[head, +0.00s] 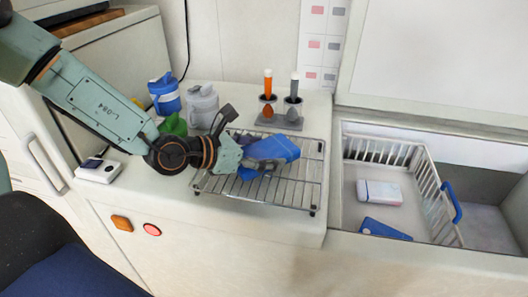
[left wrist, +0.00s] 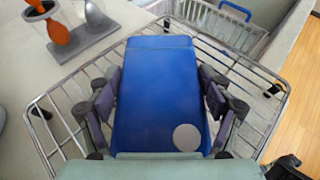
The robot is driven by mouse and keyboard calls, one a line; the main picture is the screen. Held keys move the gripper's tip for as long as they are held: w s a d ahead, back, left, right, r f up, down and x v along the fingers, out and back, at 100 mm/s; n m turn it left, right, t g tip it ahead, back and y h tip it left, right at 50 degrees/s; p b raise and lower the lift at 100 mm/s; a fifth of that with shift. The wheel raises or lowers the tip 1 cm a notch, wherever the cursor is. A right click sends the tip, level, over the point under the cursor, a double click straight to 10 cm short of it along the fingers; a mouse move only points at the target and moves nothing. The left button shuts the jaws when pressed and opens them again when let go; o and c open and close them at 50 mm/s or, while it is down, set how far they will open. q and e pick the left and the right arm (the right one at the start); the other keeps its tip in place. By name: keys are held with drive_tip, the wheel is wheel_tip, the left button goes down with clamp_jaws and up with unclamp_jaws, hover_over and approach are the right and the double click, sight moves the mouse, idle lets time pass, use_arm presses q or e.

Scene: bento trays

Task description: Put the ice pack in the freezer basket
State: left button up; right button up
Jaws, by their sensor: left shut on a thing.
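A blue ice pack (head: 273,150) is in my left gripper (head: 258,163), over the wire rack (head: 300,193) on the counter. In the left wrist view the ice pack (left wrist: 158,70) is a blue slab with a pale round spot, and the fingers of my left gripper (left wrist: 160,100) are shut on its two sides. Whether it still touches the rack is hard to tell. The white wire freezer basket (head: 432,185), with a blue handle, sits in the open freezer to the right. My right gripper is not in view.
A pale box (head: 379,192) and a flat blue pack (head: 384,229) lie in the basket. A blue-and-white jug (head: 164,93), a grey jug (head: 202,106) and a holder with orange and grey tools (head: 280,120) stand behind the rack. The freezer wall edges the counter's right side.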

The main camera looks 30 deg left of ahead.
use_arm(q)
drive_tip(key=shift+f, duration=0.1)
drive_tip(key=o, duration=1.1)
drive_tip(key=shift+s, duration=0.15)
drive_tip(key=o, duration=0.4)
drive_tip(key=shift+a+f, duration=0.1)
drive_tip(key=shift+f, duration=0.05)
